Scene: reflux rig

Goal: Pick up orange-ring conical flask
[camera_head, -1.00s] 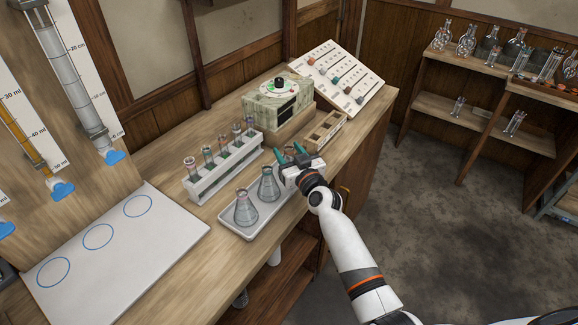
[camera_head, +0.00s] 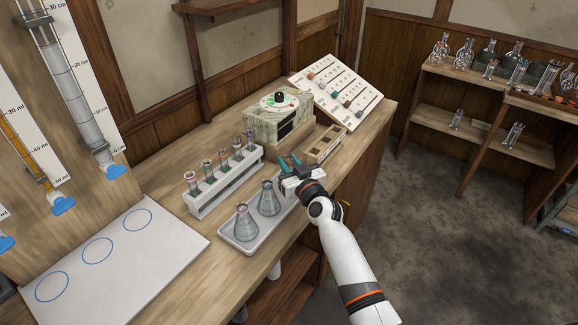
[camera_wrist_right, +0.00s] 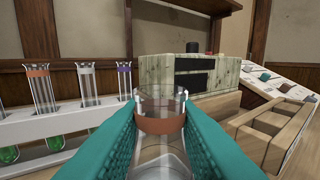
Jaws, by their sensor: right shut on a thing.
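The orange-ring conical flask (camera_wrist_right: 159,122) stands between the teal fingers in the right wrist view: clear glass with an orange band at its neck. My right gripper (camera_head: 289,161) is shut on this neck, over the far end of the white tray (camera_head: 236,241). In the head view the gripper hides most of this flask, so I cannot tell whether its base touches the tray. Two other conical flasks, a nearer one (camera_head: 245,226) and a middle one (camera_head: 268,202), stand upright in the tray. My left gripper is not in view.
A white rack (camera_head: 222,189) of several test tubes stands left of the tray. A marbled box with a dial (camera_head: 277,118) and a wooden slotted holder (camera_head: 322,147) stand behind the gripper. A white mat with blue circles (camera_head: 150,255) lies at the left front, empty.

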